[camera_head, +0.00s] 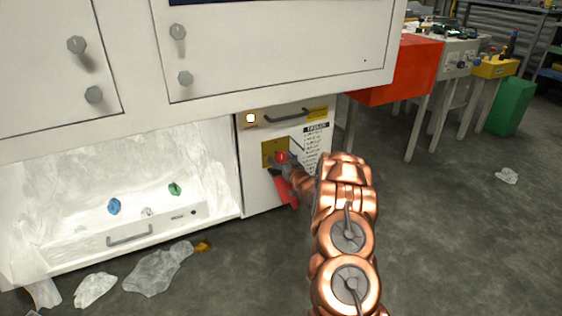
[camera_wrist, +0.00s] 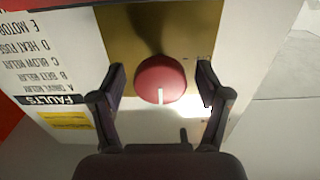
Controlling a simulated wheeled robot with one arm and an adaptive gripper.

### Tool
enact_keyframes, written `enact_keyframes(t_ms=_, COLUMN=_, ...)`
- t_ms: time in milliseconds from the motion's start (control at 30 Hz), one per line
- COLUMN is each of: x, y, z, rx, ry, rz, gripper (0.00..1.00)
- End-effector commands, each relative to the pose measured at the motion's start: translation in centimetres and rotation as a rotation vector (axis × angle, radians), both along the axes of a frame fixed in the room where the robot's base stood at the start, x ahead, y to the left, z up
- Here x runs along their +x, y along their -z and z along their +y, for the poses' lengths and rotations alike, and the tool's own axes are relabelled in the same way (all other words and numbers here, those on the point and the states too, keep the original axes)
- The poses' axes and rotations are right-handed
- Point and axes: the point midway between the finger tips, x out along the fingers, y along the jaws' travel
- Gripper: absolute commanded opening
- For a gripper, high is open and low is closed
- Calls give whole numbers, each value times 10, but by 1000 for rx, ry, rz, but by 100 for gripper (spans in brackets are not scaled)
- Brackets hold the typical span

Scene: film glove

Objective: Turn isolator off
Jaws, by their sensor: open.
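The isolator is a round red knob (camera_wrist: 161,80) with a white line on it, mounted on a brass-yellow plate (camera_wrist: 195,30). In the wrist view, the white line runs from the knob's middle towards the gripper side. My gripper (camera_wrist: 160,88) is open, with one dark finger on each side of the knob; I cannot tell whether they touch it.
The white panel (camera_head: 257,185) has a handle (camera_head: 288,115), a lit indicator (camera_head: 250,118) and a printed faults list (camera_head: 313,150). A red piece (camera_head: 287,192) hangs below the knob. Plastic film (camera_head: 157,270) lies on the floor at left. Floor at right is mostly clear.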

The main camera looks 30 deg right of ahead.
Motion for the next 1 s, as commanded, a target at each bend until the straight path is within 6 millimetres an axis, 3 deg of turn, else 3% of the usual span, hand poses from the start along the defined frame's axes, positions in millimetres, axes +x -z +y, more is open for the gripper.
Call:
enact_keyframes(t_ms=333, x=2, y=1, z=0, rx=1, ry=0, rz=2, gripper=75)
enact_keyframes(t_ms=900, x=2, y=1, z=0, rx=1, ry=0, rz=2, gripper=16)
enact_keyframes(t_ms=1000, x=2, y=1, z=0, rx=-1, ry=0, rz=3, gripper=16)
